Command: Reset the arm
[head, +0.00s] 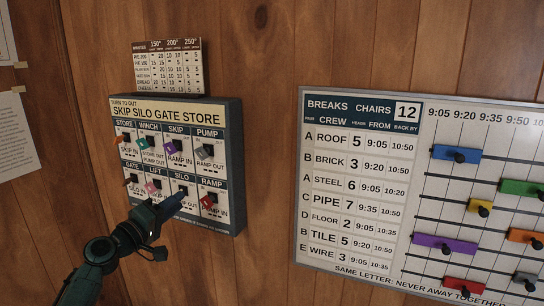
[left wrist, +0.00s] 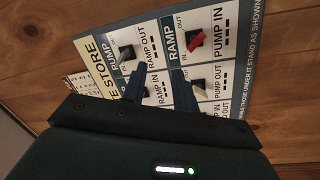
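The switch panel (head: 235,160), headed "Skip Silo Gate Store", hangs on the wood wall with two rows of coloured toggle levers. Among them are a purple skip lever (head: 170,147), a dark pump lever (head: 207,151) and a red ramp lever (head: 207,201). The red lever also shows in the left wrist view (left wrist: 195,41). My left gripper (head: 170,227) is in front of the panel's lower edge, its upper finger covering part of the bottom row. In the left wrist view its two blue fingers (left wrist: 160,80) stand apart with nothing between them. My right gripper is out of view.
A small chart (head: 167,66) of minutes is fixed above the panel. A large breaks board (head: 350,255) with coloured sliders on rods hangs to the right. Paper sheets (head: 15,140) are taped at the far left. Bare wood wall lies between panel and board.

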